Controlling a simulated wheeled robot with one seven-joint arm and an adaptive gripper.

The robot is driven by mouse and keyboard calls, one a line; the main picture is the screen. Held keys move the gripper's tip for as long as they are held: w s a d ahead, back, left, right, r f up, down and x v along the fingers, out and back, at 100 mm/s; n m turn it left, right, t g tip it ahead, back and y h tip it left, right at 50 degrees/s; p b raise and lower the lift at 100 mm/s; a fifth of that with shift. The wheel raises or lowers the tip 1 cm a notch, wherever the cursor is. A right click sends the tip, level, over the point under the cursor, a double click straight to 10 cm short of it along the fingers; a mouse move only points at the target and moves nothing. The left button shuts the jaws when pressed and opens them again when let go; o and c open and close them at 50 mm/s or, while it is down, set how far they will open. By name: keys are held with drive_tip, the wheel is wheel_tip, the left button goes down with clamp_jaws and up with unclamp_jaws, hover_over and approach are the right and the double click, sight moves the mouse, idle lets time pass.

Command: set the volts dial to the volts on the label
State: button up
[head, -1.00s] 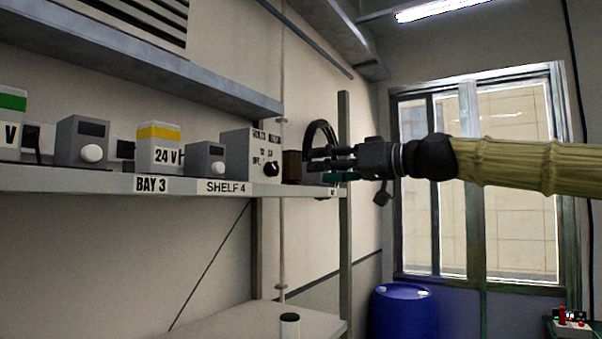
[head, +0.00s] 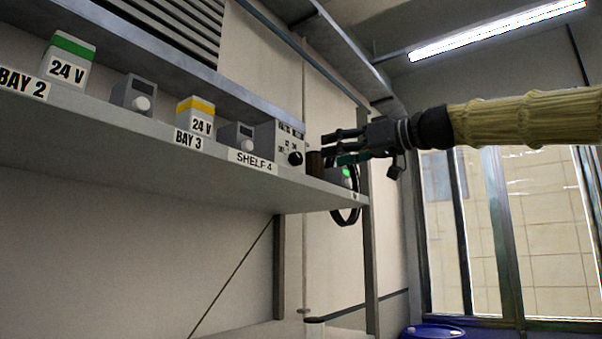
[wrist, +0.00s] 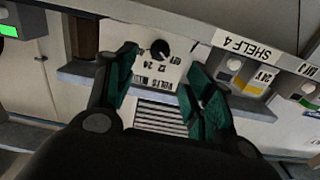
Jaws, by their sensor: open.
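A pale control box (head: 268,142) on the shelf has a face marked volts with a black round dial (head: 296,158). In the wrist view the face (wrist: 172,72) is upside down, with 12 and 24 beside the dial (wrist: 160,49); the pointer setting is too small to read. A yellow-striped label block (head: 201,124) reads 24 V, and a green-striped block (head: 67,72) also reads 24 V. My gripper (head: 338,147) is open and empty, right of the dial in the head view. In the wrist view my gripper's fingers (wrist: 165,75) are apart, the dial showing between them, not held.
The shelf (head: 190,150) carries tags BAY 2, BAY 3 and SHELF 4. Small grey boxes with white knobs (head: 141,103) stand among the labels. A brown block (head: 315,164) and a green-lit box (head: 345,173) sit right of the dial. A blue drum (head: 432,332) stands below.

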sight(300, 158)
drive_tip(key=p+x, duration=0.3)
drive_tip(key=x, duration=0.7)
drive_tip(key=shift+w+a+r, duration=0.1)
drive_tip(key=shift+w+a, duration=0.1)
drive_tip(key=shift+a, duration=0.1)
drive_tip(key=c, duration=1)
drive_tip(key=shift+p, duration=0.3)
